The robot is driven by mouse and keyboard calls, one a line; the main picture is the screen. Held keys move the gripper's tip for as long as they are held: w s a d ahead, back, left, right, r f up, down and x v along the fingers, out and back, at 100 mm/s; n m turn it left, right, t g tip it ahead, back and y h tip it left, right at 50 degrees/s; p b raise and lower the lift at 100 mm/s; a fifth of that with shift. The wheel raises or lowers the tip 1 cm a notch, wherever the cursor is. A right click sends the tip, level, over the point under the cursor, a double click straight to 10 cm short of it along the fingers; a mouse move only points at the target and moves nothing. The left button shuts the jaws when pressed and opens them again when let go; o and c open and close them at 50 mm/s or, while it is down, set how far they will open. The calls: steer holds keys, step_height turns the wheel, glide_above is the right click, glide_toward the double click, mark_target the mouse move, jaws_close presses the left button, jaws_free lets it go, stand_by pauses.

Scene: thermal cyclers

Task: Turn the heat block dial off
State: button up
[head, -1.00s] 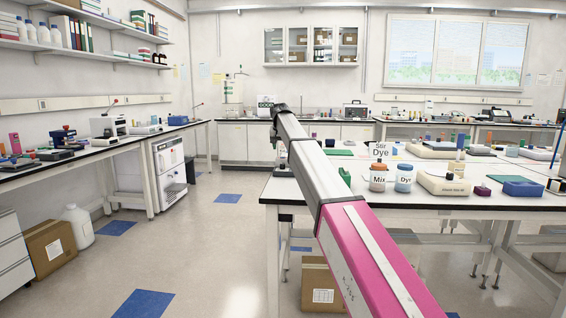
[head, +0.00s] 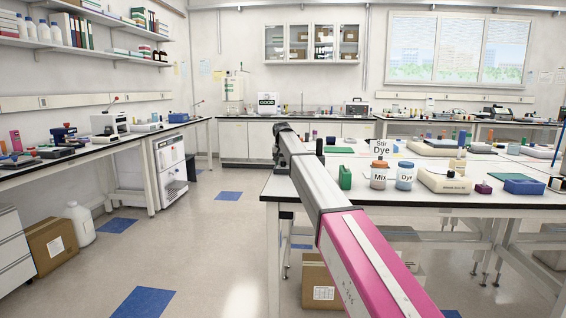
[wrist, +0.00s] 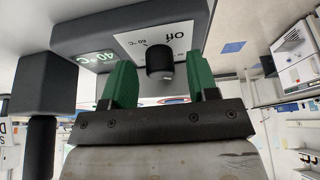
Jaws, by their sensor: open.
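The heat block (wrist: 75,30) shows in the wrist view as a dark grey unit with a light front panel, seen upside down. Its black round dial (wrist: 160,60) sits on the panel near "Off" and "60 °C" marks. A green "40 °C" readout (wrist: 95,53) is to the left. I cannot tell which mark the dial points at. My gripper (wrist: 160,84) is open, with one green finger on each side of the dial. The dial lies between the fingertips in the picture; contact is not visible. In the head view I cannot make out the heat block or my gripper.
A dark block with a black rod (wrist: 38,110) stands left of my gripper in the wrist view. In the head view, Mix (head: 378,177) and Dye (head: 404,178) bottles stand on the right bench (head: 420,202). The aisle floor (head: 190,235) is clear.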

steer(key=c, duration=0.9)
steer(key=shift+c, duration=0.2)
steer(key=shift+n, duration=0.3)
steer(key=n+y, duration=0.1)
steer(key=n, duration=0.2)
steer(key=shift+d+n+y, duration=0.15)
steer(key=shift+n+y, duration=0.15)
steer(key=n, duration=0.1)
steer(key=n+y, duration=0.1)
steer(key=n, duration=0.1)
steer(key=shift+w+d+n+g, duration=0.1)
steer(key=shift+w+n+g, duration=0.05)
steer(key=shift+n+g, duration=0.2)
steer(key=n, duration=0.2)
steer(key=n+g+y, duration=0.1)
steer(key=n, duration=0.1)
steer(key=shift+w+d+y, duration=0.1)
steer(key=shift+w+y, duration=0.05)
steer(key=shift+y, duration=0.15)
steer(key=shift+n+g+y, duration=0.3)
steer(key=shift+n+g, duration=0.65)
steer(key=shift+n, duration=1.2)
